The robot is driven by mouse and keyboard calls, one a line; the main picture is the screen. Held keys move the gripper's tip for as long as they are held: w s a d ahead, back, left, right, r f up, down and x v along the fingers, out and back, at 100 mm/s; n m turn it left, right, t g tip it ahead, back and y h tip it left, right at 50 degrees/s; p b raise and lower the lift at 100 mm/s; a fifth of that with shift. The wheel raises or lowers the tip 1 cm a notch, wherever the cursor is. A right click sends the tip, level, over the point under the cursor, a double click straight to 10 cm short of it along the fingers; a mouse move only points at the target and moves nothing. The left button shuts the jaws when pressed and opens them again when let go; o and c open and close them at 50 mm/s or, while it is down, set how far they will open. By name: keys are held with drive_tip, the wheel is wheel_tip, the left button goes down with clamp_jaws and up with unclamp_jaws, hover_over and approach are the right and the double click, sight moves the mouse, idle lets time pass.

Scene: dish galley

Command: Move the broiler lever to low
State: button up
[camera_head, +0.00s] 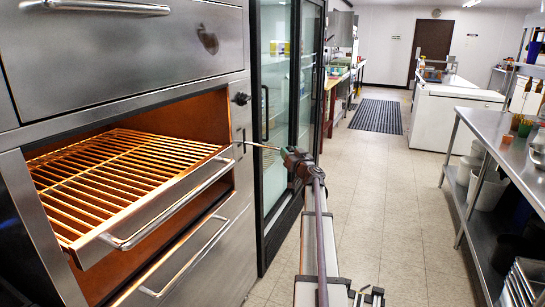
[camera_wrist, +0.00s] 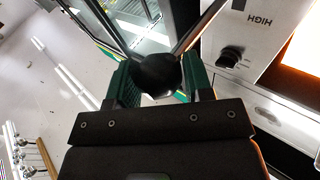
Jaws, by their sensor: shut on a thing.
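The broiler lever is a thin rod (camera_head: 262,147) with a black ball knob (camera_wrist: 158,74) at its end. In the head view it sticks out about level from the broiler's right front panel, beside the open grate. My gripper (camera_head: 288,153) is at the rod's outer end. In the wrist view the green fingers of my gripper (camera_wrist: 154,80) are shut on the ball knob, one on each side. The rod runs from the knob up and right toward the panel. An upside-down HIGH label (camera_wrist: 259,19) shows on the panel. No low mark is visible.
The steel broiler (camera_head: 110,50) fills the left, its grate (camera_head: 120,175) sloping out above a handle. A black dial (camera_head: 241,98) is on its panel. A glass-door fridge (camera_head: 277,100) stands close behind the lever. The tiled floor (camera_head: 365,200) to the right is clear.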

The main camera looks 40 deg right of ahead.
drive_tip(key=f+b, duration=0.1)
drive_tip(key=f, duration=0.1)
drive_tip(key=f+b, duration=0.3)
drive_tip(key=shift+w+f, duration=0.35)
drive_tip(key=shift+w+f+b, duration=0.35)
drive_tip(key=shift+f+b, duration=0.45)
drive_tip(key=shift+b, duration=0.05)
drive_tip(key=shift+a, duration=0.1)
drive_tip(key=shift+c, duration=0.2)
drive_tip(key=o, duration=0.9)
drive_tip(key=shift+w, duration=0.1)
drive_tip(key=o, duration=0.4)
drive_tip(key=shift+w+f, duration=0.15)
